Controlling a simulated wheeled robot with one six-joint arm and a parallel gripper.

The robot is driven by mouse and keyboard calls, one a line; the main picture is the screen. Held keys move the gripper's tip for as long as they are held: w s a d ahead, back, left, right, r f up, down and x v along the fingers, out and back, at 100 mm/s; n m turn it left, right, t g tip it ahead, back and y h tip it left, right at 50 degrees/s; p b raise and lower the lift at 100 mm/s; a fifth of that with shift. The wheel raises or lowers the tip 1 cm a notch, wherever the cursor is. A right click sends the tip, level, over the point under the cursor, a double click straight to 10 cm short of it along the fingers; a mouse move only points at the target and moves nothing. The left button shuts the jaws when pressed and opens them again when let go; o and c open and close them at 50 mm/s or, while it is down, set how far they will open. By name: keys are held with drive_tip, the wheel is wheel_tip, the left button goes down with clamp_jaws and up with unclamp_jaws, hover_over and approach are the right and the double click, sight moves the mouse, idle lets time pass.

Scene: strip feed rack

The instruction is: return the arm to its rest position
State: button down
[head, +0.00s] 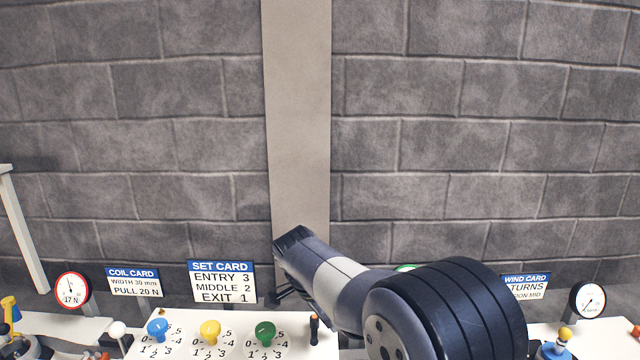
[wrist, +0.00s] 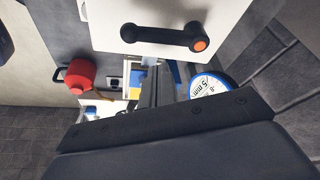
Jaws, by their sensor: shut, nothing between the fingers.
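My arm (head: 345,285) reaches in from the lower right of the head view, bent up and to the left in front of the wall post. My gripper shows in the wrist view (wrist: 164,72) as grey fingers beyond a dark bolted bar. The fingers are shut and empty. In the head view the gripper is mostly hidden behind the arm. The rest position itself is not marked in either view.
Blue (head: 158,328), yellow (head: 209,330) and green (head: 264,332) knobs stand on a white panel left of my arm. A set card (head: 221,281), coil card (head: 134,282) and wind card (head: 525,286) stand behind. Gauges flank them (head: 72,290) (head: 587,299). The wrist view shows a black handle (wrist: 162,36) and red object (wrist: 80,76).

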drive_tip(key=n, duration=0.2)
drive_tip(key=w+d+n+t+p, duration=0.1)
drive_tip(key=shift+w+r+n+y, duration=0.1)
drive_tip(key=shift+w+n+y, duration=0.05)
drive_tip(key=shift+n+y, duration=0.25)
drive_tip(key=shift+w+d+n+t+y+p, duration=0.1)
drive_tip(key=shift+w+n+t+y+p, duration=0.2)
drive_tip(key=shift+n, duration=0.45)
drive_tip(key=shift+w+d+n+g+y+p, duration=0.1)
drive_tip(key=shift+w+n+p, duration=0.3)
drive_tip(key=shift+n, duration=0.3)
drive_tip(key=shift+w+d+n+t+y+p, duration=0.1)
drive_tip(key=shift+w+n+t+y+p, duration=0.1)
drive_tip(key=shift+n+p, duration=0.4)
